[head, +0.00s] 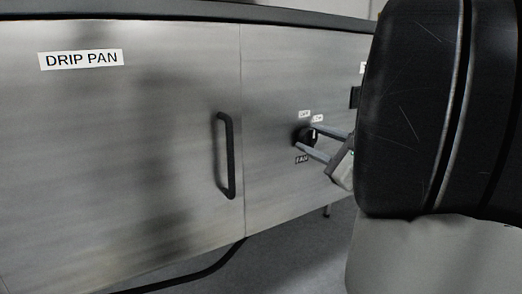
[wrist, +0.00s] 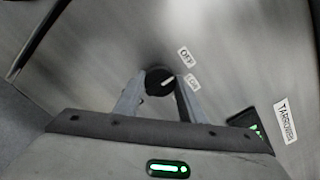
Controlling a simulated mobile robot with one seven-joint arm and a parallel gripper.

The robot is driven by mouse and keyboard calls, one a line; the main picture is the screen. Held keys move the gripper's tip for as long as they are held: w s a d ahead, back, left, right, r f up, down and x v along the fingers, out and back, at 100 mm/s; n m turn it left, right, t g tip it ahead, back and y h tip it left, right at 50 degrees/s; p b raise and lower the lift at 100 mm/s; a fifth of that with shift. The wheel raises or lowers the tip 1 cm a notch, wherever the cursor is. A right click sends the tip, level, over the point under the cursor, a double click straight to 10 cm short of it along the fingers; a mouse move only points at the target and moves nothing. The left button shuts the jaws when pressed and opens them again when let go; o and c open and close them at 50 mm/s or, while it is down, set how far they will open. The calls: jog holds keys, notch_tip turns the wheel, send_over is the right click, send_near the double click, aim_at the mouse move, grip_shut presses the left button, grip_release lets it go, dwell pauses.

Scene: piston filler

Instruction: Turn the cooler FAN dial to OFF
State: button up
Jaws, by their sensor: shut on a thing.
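The FAN dial (head: 304,135) is a small black round knob on the steel front panel, above a small FAN label (head: 302,160). In the wrist view the dial (wrist: 158,80) has a white pointer line aimed to the upper right. Two small white labels sit beside it: one (wrist: 185,56) appears to read OFF, the other (wrist: 193,82) is too small to read surely. The pointer lies roughly between their directions. My gripper (head: 303,138) has its two fingers on either side of the dial, shut on it; the fingers also show in the wrist view (wrist: 159,88).
A door with a black vertical handle (head: 227,155) and a DRIP PAN label (head: 81,59) is left of the dial. A black fitting with green light (wrist: 247,122) and another white label (wrist: 285,120) are to the right in the wrist view. My arm blocks the head view's right side.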

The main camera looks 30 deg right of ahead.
jog(key=shift+n, duration=0.3)
jog(key=o, duration=1)
jog(key=shift+o, duration=0.2)
jog(key=s+d, duration=0.1)
jog(key=s, duration=1.6)
jog(key=shift+s+d, duration=0.2)
